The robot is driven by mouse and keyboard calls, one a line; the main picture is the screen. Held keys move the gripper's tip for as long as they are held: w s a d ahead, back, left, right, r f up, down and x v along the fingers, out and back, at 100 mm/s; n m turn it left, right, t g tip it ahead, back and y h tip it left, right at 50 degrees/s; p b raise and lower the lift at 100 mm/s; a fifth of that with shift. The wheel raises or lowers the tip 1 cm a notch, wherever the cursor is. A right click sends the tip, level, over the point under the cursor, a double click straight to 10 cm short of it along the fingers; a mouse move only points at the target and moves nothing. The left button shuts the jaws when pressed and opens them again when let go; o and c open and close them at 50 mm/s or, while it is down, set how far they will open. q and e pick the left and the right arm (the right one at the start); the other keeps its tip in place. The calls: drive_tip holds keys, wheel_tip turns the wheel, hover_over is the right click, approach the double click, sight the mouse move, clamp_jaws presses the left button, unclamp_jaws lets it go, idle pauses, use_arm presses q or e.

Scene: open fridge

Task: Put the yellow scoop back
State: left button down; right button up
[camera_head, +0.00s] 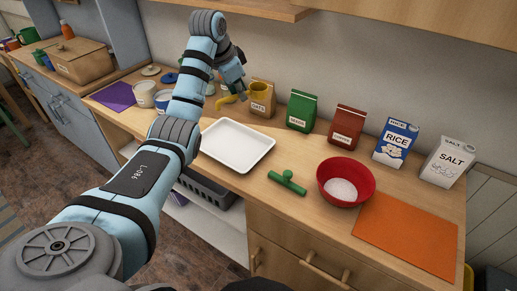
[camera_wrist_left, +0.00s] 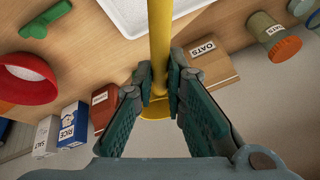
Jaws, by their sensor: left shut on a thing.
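My left gripper (camera_head: 238,92) is shut on the yellow scoop (camera_head: 260,89). In the head view the scoop's yellow bowl shows in front of the upper part of the oats bag (camera_head: 264,108), and its handle reaches left under the gripper. In the left wrist view the yellow scoop (camera_wrist_left: 159,35) runs between the fingers of the gripper (camera_wrist_left: 159,85), with a wider yellow part beyond them. The oats bag (camera_wrist_left: 208,62) is beside the fingers there. I cannot tell whether the scoop touches the bag or the counter. My right gripper is not in view.
A white tray (camera_head: 237,146) lies in front of the bags. Green (camera_head: 301,110), red (camera_head: 346,125), rice (camera_head: 396,142) and salt (camera_head: 447,161) packages line the wall. A red bowl (camera_head: 345,181), green tool (camera_head: 287,182) and orange mat (camera_head: 410,233) lie at right. Cups (camera_head: 144,93) stand left.

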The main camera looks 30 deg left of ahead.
sight(246, 149)
use_arm(q)
wheel_tip(246, 149, down, 20)
drive_tip(key=shift+r+b, duration=0.15)
drive_tip(key=shift+b, duration=0.6)
drive_tip(key=c, duration=2.1)
unclamp_jaws()
drive_tip(key=o, duration=0.5)
drive_tip(key=shift+c, duration=0.2)
drive_tip(key=shift+f+b, duration=0.2)
drive_tip(key=shift+b, duration=0.15)
drive_tip(key=shift+f+b, duration=0.15)
drive_tip(key=shift+b, duration=0.3)
drive_tip(key=d+p+v, duration=0.1)
drive_tip(key=p+v, duration=0.1)
drive_tip(key=v, duration=1.2)
drive_tip(key=shift+r+p, duration=0.3)
drive_tip(key=shift+r, duration=0.15)
